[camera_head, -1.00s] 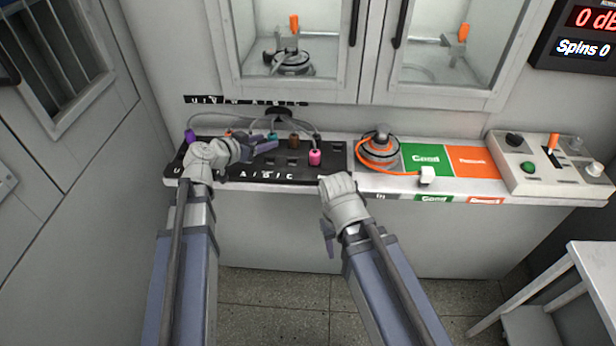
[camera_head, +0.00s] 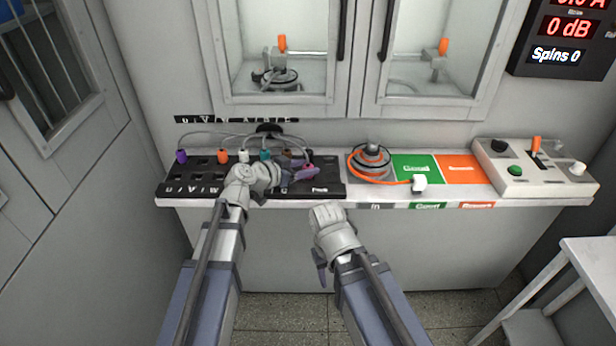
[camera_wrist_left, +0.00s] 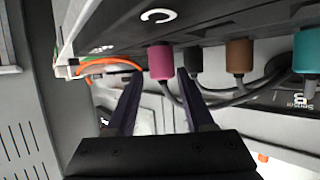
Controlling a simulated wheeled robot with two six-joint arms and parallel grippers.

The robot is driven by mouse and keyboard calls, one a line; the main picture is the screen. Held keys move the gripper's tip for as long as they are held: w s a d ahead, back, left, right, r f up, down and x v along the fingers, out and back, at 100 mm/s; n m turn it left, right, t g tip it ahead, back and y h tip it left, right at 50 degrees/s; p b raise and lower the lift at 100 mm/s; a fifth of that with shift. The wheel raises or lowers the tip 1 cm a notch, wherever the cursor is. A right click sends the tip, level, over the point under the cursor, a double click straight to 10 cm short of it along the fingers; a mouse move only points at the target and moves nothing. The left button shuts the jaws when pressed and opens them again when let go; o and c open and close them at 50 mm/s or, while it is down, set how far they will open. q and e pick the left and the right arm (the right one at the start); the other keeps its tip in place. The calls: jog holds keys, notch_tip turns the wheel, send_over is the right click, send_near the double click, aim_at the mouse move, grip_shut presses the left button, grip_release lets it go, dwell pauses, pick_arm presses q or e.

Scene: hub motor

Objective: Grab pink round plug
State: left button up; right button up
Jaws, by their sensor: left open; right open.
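The pink round plug (camera_head: 309,168) stands on the black labelled board (camera_head: 335,187), near its right part. It also shows in the left wrist view (camera_wrist_left: 161,62), upside down, with a dark cable. My left gripper (camera_head: 312,176) is at the plug in the head view. In the left wrist view its open fingers (camera_wrist_left: 158,84) lie on either side of the plug, with gaps visible; I cannot tell whether either touches it. My right gripper (camera_head: 320,282) is open and empty, in front of and below the bench edge.
Black (camera_wrist_left: 194,58), brown (camera_wrist_left: 240,55) and teal (camera_wrist_left: 307,50) plugs stand beside the pink one. Purple (camera_head: 181,157), orange (camera_head: 222,156) and white (camera_head: 244,156) plugs stand further left. The hub motor (camera_head: 371,162) with its orange cable sits right of the board.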

aim_at(315, 166)
pick_arm(q)
jog(key=x, duration=0.1)
jog(key=b+x, duration=0.1)
jog(key=x, duration=0.1)
jog(key=b+x, duration=0.1)
jog(key=shift+w+a+f, duration=0.15)
jog(key=shift+f, duration=0.3)
jog(key=shift+w+d, duration=0.3)
jog(key=shift+d, duration=0.05)
grip_shut()
